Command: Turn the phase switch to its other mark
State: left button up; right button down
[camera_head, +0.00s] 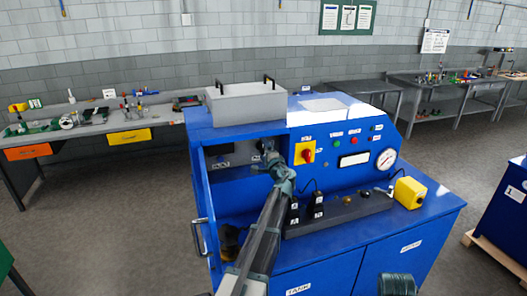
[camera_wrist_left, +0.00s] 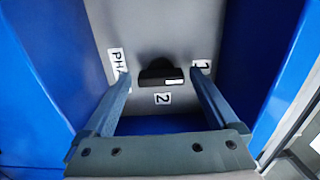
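The phase switch (camera_wrist_left: 155,73) is a black knob on a grey panel, seen in the left wrist view. Its bar lies about crosswise in the picture, with a white mark at its right end, towards the "1" label (camera_wrist_left: 201,67). The "2" label (camera_wrist_left: 162,98) is below the knob, and a partly covered "PHA" label (camera_wrist_left: 117,64) is on the left. My left gripper (camera_head: 268,152) reaches into the blue machine's recess; in the wrist view its open fingers (camera_wrist_left: 160,95) stand either side of the knob, with visible gaps. In the head view the gripper hides the switch.
Blue walls flank the panel closely in the wrist view. Right of the recess are a red rotary switch on a yellow plate (camera_head: 305,153), a gauge (camera_head: 386,159) and a yellow box (camera_head: 409,192). A grey bin (camera_head: 246,104) sits on top of the machine.

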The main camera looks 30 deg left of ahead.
pick_arm(q)
jog(key=v, duration=1.3)
jog(key=shift+s+d, duration=0.25)
